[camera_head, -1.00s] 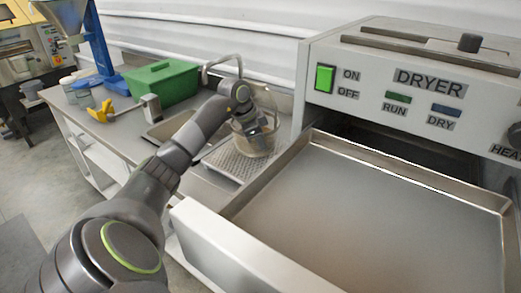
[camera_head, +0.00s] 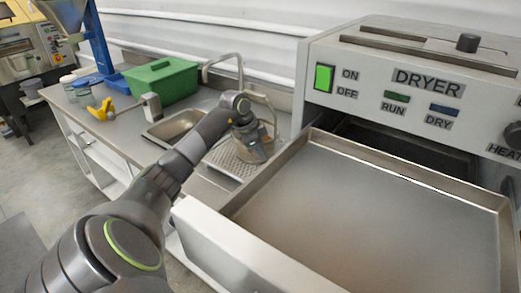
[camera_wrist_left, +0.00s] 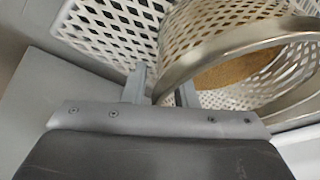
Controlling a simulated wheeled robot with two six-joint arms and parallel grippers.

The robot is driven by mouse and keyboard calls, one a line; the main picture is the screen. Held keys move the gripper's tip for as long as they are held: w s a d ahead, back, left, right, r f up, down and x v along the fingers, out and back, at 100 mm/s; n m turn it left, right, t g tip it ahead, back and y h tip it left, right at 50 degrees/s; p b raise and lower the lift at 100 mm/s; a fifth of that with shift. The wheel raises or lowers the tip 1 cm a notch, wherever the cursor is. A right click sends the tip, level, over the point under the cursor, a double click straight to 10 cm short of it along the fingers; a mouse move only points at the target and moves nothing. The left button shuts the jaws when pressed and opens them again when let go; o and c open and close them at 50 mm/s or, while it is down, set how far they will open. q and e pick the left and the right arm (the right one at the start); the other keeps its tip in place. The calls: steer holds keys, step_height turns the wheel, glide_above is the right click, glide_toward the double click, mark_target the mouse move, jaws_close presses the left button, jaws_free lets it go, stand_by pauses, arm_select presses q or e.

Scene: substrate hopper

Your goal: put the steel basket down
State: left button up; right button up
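The steel basket (camera_wrist_left: 216,57) is a round perforated metal basket with a thick shiny rim and brown material inside. In the left wrist view its rim passes between the two fingers of my left gripper (camera_wrist_left: 161,88), which looks shut on it. In the head view my left gripper (camera_head: 254,146) is over the perforated drain plate (camera_head: 229,164) beside the sink and hides most of the basket. The basket is at or just above the plate; I cannot tell whether it touches. My right gripper is not in view.
The dryer (camera_head: 420,75) stands at the right with its wide empty drawer (camera_head: 370,215) pulled out close to my left arm. A sink (camera_head: 175,128) with a curved tap (camera_head: 222,58) is to the left. A green box (camera_head: 160,80) and a yellow-handled tool (camera_head: 101,109) are on the counter.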

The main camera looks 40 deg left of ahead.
arm_select(q)
steer(key=shift+r, duration=0.1)
steer(key=b+v, duration=0.1)
steer(key=v, duration=1.1)
steer(key=shift+s, duration=0.1)
